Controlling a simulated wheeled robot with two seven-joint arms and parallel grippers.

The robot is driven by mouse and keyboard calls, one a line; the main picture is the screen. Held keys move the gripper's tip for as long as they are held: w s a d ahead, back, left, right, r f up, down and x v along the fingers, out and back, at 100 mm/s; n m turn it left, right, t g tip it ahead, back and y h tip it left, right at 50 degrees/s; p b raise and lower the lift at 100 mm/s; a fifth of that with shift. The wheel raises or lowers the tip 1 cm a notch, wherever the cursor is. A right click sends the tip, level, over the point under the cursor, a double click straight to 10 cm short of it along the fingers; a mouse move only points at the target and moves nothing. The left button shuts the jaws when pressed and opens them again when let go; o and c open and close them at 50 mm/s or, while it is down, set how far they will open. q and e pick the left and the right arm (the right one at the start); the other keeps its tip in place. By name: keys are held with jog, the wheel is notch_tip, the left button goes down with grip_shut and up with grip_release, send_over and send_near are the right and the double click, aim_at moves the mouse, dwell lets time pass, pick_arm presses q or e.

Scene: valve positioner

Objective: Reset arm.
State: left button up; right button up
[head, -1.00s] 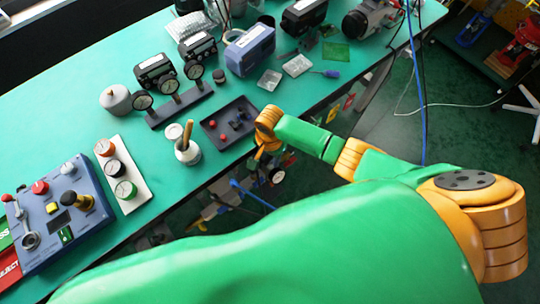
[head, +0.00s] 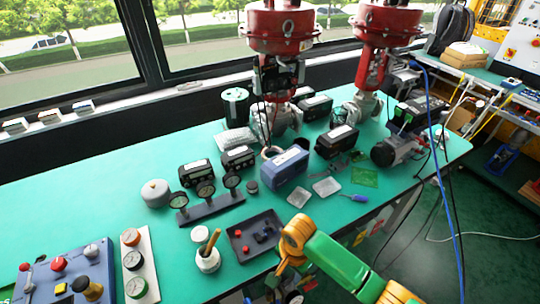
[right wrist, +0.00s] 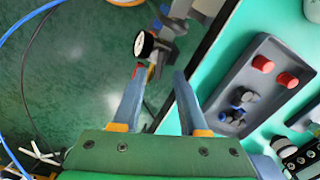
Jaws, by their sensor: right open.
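My right arm comes in from the lower right in the head view. Its gripper (head: 283,283) is beside the front edge of the green bench, just below the dark parts tray, and its fingers are partly hidden there. In the right wrist view the two fingers (right wrist: 158,76) are apart with nothing between them. The tray (right wrist: 218,116) is to their right, with red and blue-grey small parts in it. My left gripper is not in view.
The bench (head: 110,205) holds a blue control panel (head: 75,272), a brush pot (head: 207,260), a gauge stand (head: 212,208) and a blue positioner box (head: 286,167). Red valve actuators (head: 283,30) stand behind. A blue cable (head: 445,190) hangs at right. A small gauge (right wrist: 145,44) shows below the edge.

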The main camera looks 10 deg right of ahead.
jog(key=s+a+n+t+y, duration=0.1)
jog(key=s+a+n+y, duration=0.1)
jog(key=s+n, duration=0.35)
jog(key=s+d+r+n+t+h, duration=0.1)
jog(key=s+d+r+n, duration=0.15)
jog(key=d, duration=0.25)
jog(key=s+d+r+n+t+h, duration=0.1)
jog(key=s+d+r+n+t, duration=0.1)
jog(key=s+d+n, duration=0.25)
jog(key=s+f+g, duration=0.1)
jog(key=s+f, duration=0.1)
jog(key=f, duration=0.9)
jog(key=s+f+g, duration=0.1)
jog(key=s+f, duration=0.2)
jog(key=f, duration=0.8)
jog(key=s+d+f+g, duration=0.1)
jog(key=s+f, duration=0.4)
jog(key=s, duration=0.3)
jog(key=shift+s+d, duration=0.25)
jog(key=shift+d, duration=0.15)
jog(key=shift+f, duration=0.1)
jog(key=shift+s, duration=0.1)
